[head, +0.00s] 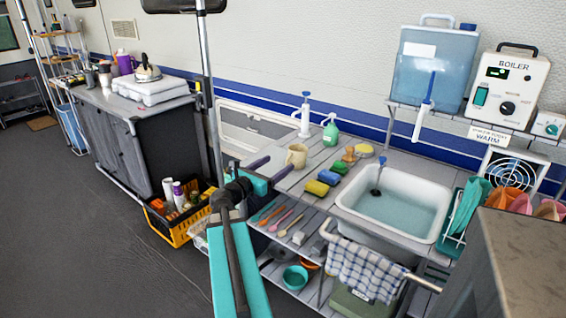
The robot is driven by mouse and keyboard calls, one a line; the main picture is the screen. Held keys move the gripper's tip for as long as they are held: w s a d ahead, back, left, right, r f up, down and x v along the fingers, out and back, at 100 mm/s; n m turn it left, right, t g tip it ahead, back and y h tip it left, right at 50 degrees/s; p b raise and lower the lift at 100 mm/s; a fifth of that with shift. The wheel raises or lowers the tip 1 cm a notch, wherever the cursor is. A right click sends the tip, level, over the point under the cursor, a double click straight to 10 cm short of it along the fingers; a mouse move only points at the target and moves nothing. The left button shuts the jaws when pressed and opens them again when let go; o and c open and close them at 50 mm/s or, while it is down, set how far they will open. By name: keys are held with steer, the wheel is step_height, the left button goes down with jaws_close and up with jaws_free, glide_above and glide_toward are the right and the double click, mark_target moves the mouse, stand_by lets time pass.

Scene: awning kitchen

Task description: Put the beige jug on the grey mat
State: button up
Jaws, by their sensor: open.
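The beige jug (297,155) stands upright on the grey slatted worktop, left of the sink. My gripper (281,162) reaches in from the left, just in front of the jug. Its two dark fingers are spread apart with nothing held between them. The fingertips point towards the jug, and the right one is close to its lower part. I cannot tell whether they touch. I cannot make out a grey mat.
The white sink (394,204) holds water. A white pump (304,117) is behind the jug. A yellow crate (180,218) stands on the floor at left.

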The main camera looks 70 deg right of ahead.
steer(key=shift+w+a, duration=0.1)
steer(key=shift+a, duration=0.35)
stand_by(0.4)
